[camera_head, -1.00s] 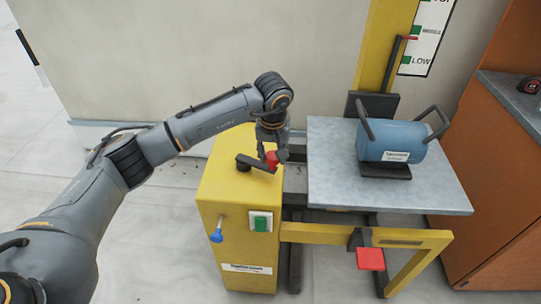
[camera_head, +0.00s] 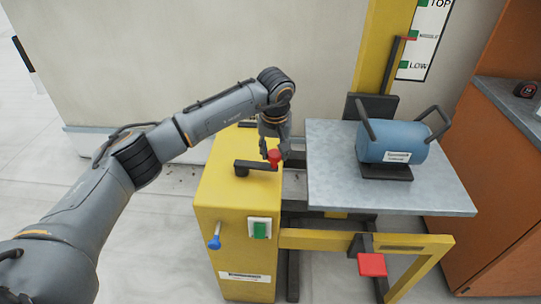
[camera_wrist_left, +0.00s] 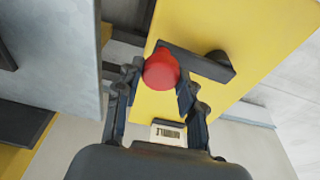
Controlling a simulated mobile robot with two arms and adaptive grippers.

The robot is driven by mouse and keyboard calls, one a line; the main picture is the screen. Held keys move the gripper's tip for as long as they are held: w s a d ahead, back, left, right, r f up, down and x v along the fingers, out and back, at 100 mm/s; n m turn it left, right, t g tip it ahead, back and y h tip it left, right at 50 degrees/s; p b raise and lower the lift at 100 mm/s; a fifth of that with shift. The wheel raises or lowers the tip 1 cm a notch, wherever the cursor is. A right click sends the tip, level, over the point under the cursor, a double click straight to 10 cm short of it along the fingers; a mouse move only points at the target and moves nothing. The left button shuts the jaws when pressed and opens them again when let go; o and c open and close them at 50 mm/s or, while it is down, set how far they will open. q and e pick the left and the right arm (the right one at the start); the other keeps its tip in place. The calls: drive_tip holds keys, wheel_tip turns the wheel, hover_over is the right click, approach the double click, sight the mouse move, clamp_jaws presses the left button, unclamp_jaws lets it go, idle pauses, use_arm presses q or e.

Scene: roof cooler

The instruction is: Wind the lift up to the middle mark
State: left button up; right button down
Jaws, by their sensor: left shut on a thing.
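The yellow lift's drive box (camera_head: 215,215) carries a dark crank arm (camera_head: 257,165) with a red knob (camera_head: 274,157). My left gripper (camera_head: 273,148) comes down on the knob from above and is shut on it. In the left wrist view the red knob (camera_wrist_left: 161,70) sits between the fingers. The lift platform (camera_head: 340,190) bears a blue drum-shaped load (camera_head: 398,142) with handles. A red pointer (camera_head: 408,38) on the lift lies at or very slightly below the green middle mark (camera_head: 414,34), above the low mark (camera_head: 404,64). My right gripper is out of view.
The box has a green switch (camera_head: 260,230) and a blue-knobbed lever (camera_head: 214,242) on its front. A red pedal (camera_head: 372,265) is below the platform. An orange cabinet (camera_head: 500,160) stands at right. Open floor lies left of the box.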

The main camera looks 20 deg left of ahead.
use_arm(q)
drive_tip(key=shift+w+d+r, duration=0.1)
drive_tip(key=shift+w+d, duration=0.35)
drive_tip(key=shift+w, duration=0.1)
drive_tip(key=shift+w+a, duration=0.15)
drive_tip(key=shift+w, duration=0.4)
clamp_jaws()
drive_tip(key=shift+w, duration=0.55)
drive_tip(key=shift+s+a, duration=0.15)
drive_tip(key=o, duration=1.3)
unclamp_jaws()
drive_tip(key=shift+a+f, duration=0.15)
drive_tip(key=shift+f, duration=0.05)
drive_tip(key=shift+c, duration=0.2)
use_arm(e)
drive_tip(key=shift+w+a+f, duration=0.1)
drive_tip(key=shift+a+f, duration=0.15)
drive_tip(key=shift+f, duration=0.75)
